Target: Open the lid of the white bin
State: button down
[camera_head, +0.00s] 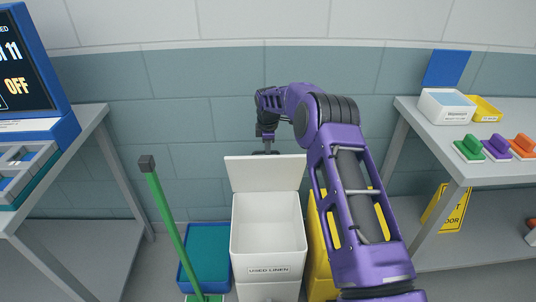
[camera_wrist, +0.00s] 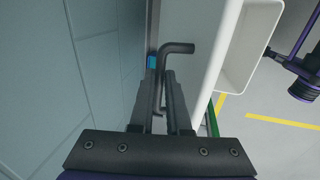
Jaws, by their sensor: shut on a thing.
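My gripper (camera_head: 266,150) is at the top edge of the lid. In the wrist view, my gripper (camera_wrist: 162,100) is shut on a dark bent handle (camera_wrist: 178,48) beside the white lid (camera_wrist: 208,50). Part of the bin (camera_wrist: 262,40) shows beyond the lid. The lid's hinge is not clearly visible.
A blue bin (camera_head: 206,252) stands left of the white bin, with a green pole (camera_head: 168,215) leaning in front. A yellow bin (camera_head: 318,255) stands at the right, partly behind my arm. Grey tables flank both sides. A tiled wall (camera_head: 180,85) is close behind the lid.

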jog(key=shift+d+f, duration=0.15)
jog(key=shift+f, duration=0.2)
jog(key=c, duration=1)
grip_release()
jog(key=shift+w, duration=0.15)
jog(key=shift+o, duration=0.6)
jog(key=shift+r, duration=0.15)
jog(key=p+v, duration=0.1)
jog(key=v, duration=1.6)
jog(key=shift+r, duration=0.25)
jog(key=shift+w, duration=0.1)
jog(key=shift+c, duration=0.3)
